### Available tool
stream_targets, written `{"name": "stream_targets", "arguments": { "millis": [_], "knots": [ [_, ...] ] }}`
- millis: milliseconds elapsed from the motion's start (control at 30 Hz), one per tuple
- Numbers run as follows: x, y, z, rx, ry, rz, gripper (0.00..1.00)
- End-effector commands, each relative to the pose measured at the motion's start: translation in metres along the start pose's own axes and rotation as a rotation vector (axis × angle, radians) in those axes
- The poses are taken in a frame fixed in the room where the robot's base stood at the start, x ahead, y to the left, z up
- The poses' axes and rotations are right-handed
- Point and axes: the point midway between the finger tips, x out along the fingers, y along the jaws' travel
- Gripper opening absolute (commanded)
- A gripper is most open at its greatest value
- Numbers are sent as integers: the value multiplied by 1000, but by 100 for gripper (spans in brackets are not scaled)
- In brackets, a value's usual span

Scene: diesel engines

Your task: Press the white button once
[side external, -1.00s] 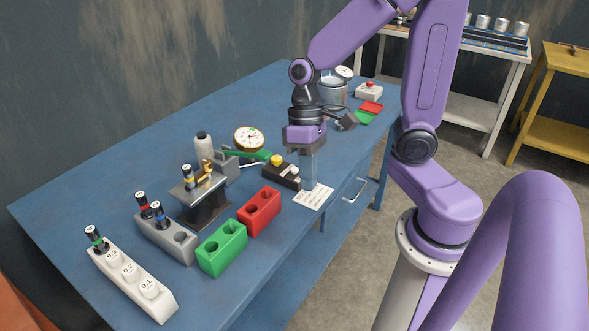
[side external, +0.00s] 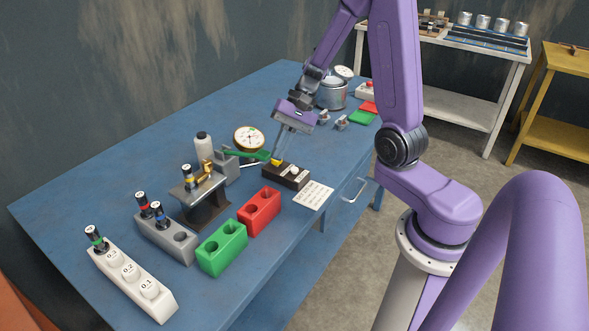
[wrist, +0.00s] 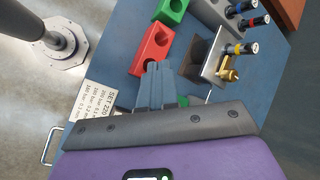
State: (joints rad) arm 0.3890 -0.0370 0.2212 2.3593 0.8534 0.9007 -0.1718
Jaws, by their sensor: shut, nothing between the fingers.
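The dark button box (side external: 285,177) sits on the blue bench beside a paper note. A white button (side external: 293,170) shows on its top, with another pale piece to its right and a yellow button (side external: 277,161) at its left end. My gripper (side external: 277,156) is shut and empty. It slants down with its fingertips at or just above the yellow button, left of the white one; I cannot tell whether they touch. In the wrist view my shut fingers (wrist: 159,66) show, and the button box is hidden.
A red block (side external: 259,212) and a green block (side external: 222,249) with holes stand in front. A gauge with a green-handled pump (side external: 249,139) is just behind the button box. A metal stand (side external: 204,197) is to the left. The paper note (side external: 314,195) lies at the bench edge.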

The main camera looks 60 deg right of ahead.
Motion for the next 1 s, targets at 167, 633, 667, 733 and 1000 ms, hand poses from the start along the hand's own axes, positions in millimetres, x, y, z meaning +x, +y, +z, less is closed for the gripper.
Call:
{"name": "stream_targets", "arguments": {
  "millis": [167, 633, 667, 733, 1000],
  "knots": [
    [-10, 6, -30, 167, 53, -102, 0],
    [-43, 41, -92, 538, 196, -351, 0],
    [-45, 43, -95, 553, 203, -361, 0],
    [-48, 48, -99, 582, 215, -382, 0],
    [-52, 54, -105, 621, 234, -411, 0]
  ]
}}
